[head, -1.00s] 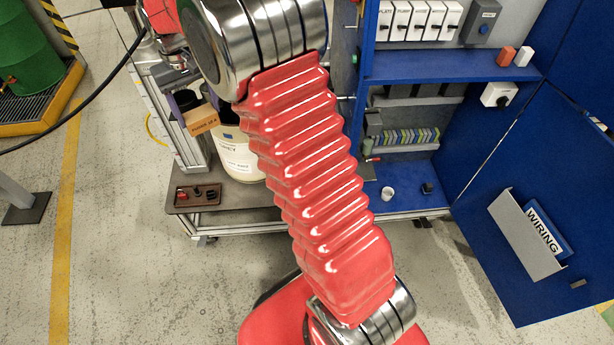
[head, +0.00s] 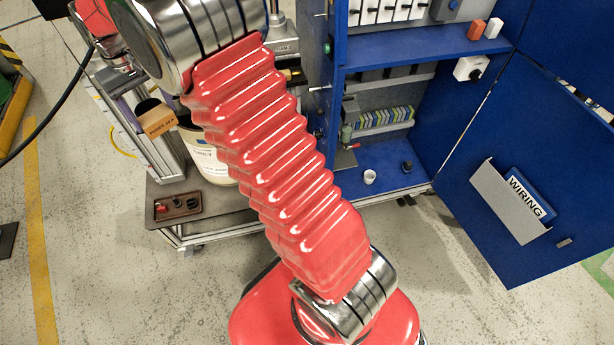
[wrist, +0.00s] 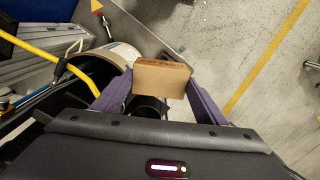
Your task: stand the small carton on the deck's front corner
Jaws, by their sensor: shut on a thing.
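The small carton (head: 158,121) is a tan-brown box with dark print, held up in the air at the left, in front of the pale drum. In the wrist view the carton (wrist: 160,82) sits between the two purple fingers of my gripper (wrist: 158,92), which are shut on its sides. In the head view my gripper (head: 149,107) is partly hidden by the carton. The deck (head: 222,219) is a grey-brown slab on a metal frame, below and to the right of the carton. The carton is clear of the deck.
A cream labelled drum (head: 213,167) stands on the deck. A dark tray (head: 178,207) with small red and black parts lies near the deck's front left. A blue cabinet (head: 415,50) with an open door stands at right. A yellow hose (wrist: 55,60) shows in the wrist view.

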